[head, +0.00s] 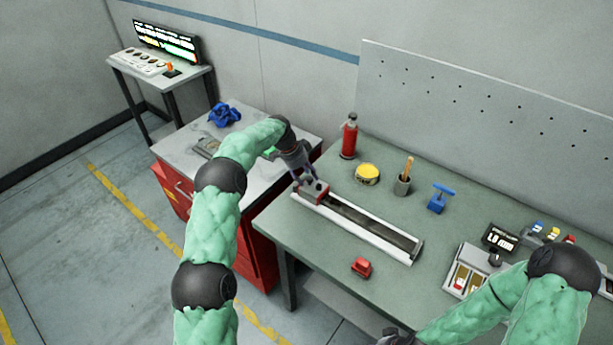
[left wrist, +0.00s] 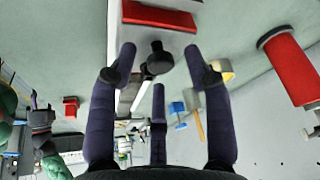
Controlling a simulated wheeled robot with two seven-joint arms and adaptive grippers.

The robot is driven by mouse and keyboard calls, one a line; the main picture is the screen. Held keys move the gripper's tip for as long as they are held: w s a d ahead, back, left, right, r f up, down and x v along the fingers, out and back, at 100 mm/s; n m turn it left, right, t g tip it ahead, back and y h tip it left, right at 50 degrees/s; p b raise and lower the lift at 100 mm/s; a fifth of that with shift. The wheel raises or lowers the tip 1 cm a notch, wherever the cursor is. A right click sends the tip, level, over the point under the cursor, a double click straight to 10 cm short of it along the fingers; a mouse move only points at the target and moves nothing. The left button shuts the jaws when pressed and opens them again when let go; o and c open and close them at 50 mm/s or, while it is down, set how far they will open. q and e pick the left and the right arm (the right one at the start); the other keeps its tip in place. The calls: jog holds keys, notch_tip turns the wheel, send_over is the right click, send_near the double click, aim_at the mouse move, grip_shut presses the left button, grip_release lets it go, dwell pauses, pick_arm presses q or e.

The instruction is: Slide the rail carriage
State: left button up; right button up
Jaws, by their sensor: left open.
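The rail (head: 375,230) is a long pale track with a dark centre lying across the green table. The red and grey carriage (head: 318,193) sits at the rail's left end. My left gripper (head: 304,180) is over the carriage, with its fingers pointing down and spread. In the left wrist view, the carriage's red block (left wrist: 158,17) is at the top, and a black knob (left wrist: 157,60) stands between the open fingers (left wrist: 160,62), with gaps visible on both sides. My right gripper (head: 398,338) is only partly in view at the bottom edge; its fingers cannot be made out.
A small red block (head: 361,267) lies in front.

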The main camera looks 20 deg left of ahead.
pick_arm(q)
jog(key=v, duration=1.1)
jog(key=shift+a+r, duration=0.15)
